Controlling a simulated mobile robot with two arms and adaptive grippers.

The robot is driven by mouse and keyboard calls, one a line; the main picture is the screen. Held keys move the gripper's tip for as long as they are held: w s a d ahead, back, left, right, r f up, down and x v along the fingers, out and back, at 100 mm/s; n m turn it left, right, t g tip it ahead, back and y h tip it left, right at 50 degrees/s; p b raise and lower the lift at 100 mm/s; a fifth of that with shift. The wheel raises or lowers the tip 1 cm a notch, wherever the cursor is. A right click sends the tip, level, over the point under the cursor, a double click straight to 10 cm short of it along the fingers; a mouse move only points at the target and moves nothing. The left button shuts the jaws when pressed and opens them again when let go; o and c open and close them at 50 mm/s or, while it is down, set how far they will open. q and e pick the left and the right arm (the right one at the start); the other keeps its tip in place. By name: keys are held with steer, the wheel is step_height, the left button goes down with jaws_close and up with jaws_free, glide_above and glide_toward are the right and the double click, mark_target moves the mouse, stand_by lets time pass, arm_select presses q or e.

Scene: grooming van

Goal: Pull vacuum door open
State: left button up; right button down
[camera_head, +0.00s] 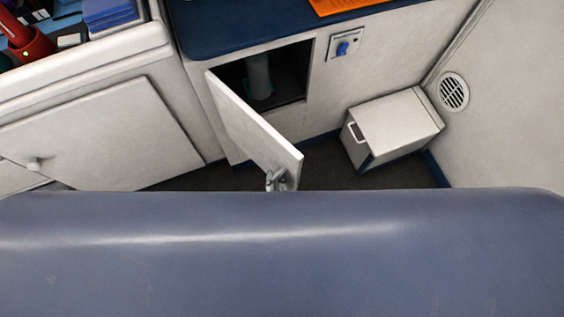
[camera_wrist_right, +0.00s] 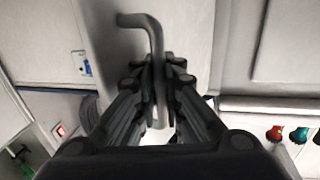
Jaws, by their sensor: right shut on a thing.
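The vacuum door (camera_head: 248,124) is a white panel standing well open from its cupboard, swung out towards me. The dark cupboard opening (camera_head: 288,82) shows a grey-green upright cylinder (camera_head: 259,76) inside. My right gripper (camera_head: 277,181) is at the door's free end, mostly hidden in the head view. In the right wrist view, my right gripper (camera_wrist_right: 158,95) is shut on the bent grey door handle (camera_wrist_right: 154,34), with the bar between its fingers. The white door face (camera_wrist_right: 188,38) shows behind the handle. My left gripper is not in view.
A white box bin (camera_head: 398,125) stands on the floor right of the door. A white cabinet (camera_head: 95,140) with a round knob is at the left. A blue counter (camera_head: 240,25) runs above the cupboard. Dark floor shows between door and bin. The lower head view is blocked.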

steer(key=shift+s+a+f, duration=0.15)
steer(key=shift+s+f, duration=0.1)
steer(key=shift+s, duration=0.3)
steer(key=c, duration=2)
jaws_free()
steer(key=shift+r, duration=0.1)
steer(key=shift+a, duration=0.1)
